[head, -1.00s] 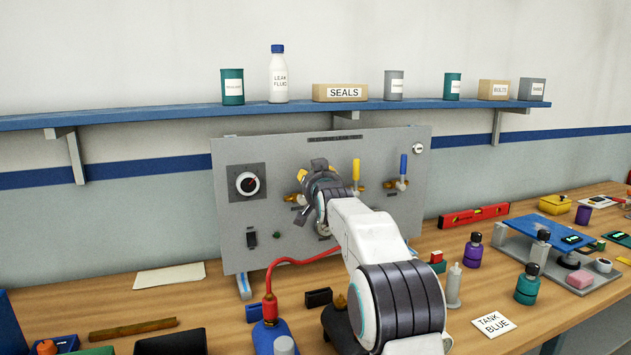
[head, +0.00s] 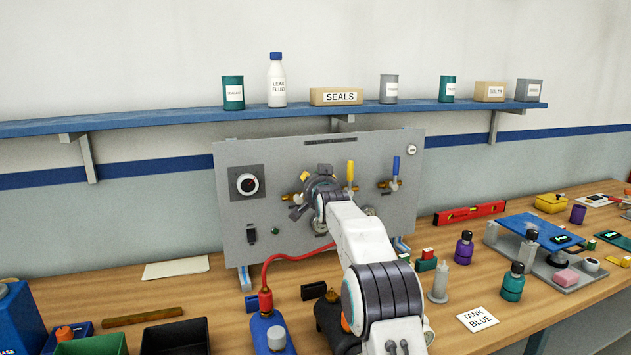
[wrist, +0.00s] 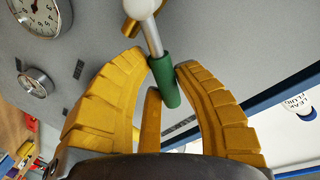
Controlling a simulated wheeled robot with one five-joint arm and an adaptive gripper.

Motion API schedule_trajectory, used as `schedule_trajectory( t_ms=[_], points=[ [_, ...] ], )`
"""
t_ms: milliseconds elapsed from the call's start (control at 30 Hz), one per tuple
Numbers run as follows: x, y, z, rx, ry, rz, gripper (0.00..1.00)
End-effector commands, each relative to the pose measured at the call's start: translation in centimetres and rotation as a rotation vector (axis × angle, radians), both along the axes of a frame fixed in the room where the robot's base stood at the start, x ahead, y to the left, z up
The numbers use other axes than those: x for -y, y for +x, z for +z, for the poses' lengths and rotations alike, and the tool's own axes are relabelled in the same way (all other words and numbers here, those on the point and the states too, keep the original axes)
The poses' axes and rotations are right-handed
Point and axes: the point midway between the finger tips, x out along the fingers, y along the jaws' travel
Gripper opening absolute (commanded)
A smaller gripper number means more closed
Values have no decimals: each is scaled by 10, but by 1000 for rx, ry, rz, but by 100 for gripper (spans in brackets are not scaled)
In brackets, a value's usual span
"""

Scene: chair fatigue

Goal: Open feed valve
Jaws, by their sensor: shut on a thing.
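A green lever handle (wrist: 167,88) on a silver stem shows in the wrist view, with a brass valve part (wrist: 131,28) beside the stem. My gripper (wrist: 160,66) has its yellow fingers closed on this handle from both sides. The valve labels are too small to read.
A red hose (head: 285,258) runs to a blue bottle (head: 268,333) below my arm. A shelf (head: 200,119) runs above the panel.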

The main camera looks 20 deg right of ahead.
Motion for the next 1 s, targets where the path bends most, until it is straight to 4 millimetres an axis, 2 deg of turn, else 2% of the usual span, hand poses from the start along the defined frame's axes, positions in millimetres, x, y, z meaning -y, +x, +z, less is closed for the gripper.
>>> schedule_trajectory(
  t_ms=[33,167,200,500,1000],
  points=[
    [0,0,-6,-12,1,1,0],
    [0,0,-6,-14,0,1,0],
    [0,0,-7,-14,0,1,31],
    [0,0,-3,-6,0,1,58],
    [-2,-7,0,-2,-1,1,58]
  ],
)
